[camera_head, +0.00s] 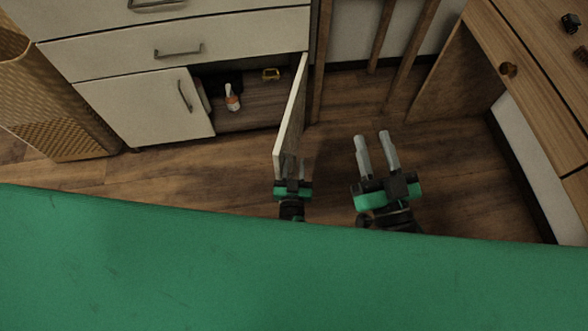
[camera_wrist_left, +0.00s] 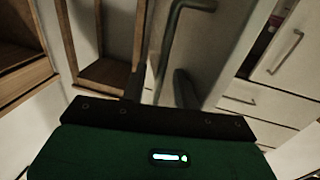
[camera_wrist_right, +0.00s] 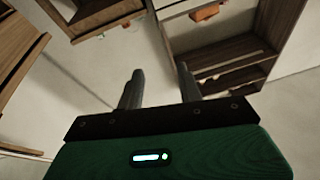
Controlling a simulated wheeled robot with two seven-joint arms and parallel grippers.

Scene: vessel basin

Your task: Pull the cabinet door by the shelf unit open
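The white cabinet door (camera_head: 291,118) stands swung out, roughly square to the cabinet front, in the head view. The compartment behind it (camera_head: 255,105) is exposed. My left gripper (camera_head: 296,168) is at the door's near free edge; the door partly hides its fingers. In the left wrist view the fingers (camera_wrist_left: 160,88) are apart, with the door panel (camera_wrist_left: 205,60) and its grey bar handle (camera_wrist_left: 175,35) in front of them. Contact with the handle cannot be told. My right gripper (camera_head: 374,145) is open and empty over the floor, right of the door.
A bottle (camera_head: 232,97) and a small yellow object (camera_head: 271,74) are in the compartment. A shut door (camera_head: 150,105) and drawers (camera_head: 185,45) adjoin it. A woven basket (camera_head: 45,100) stands left, a wooden desk (camera_head: 535,70) right.

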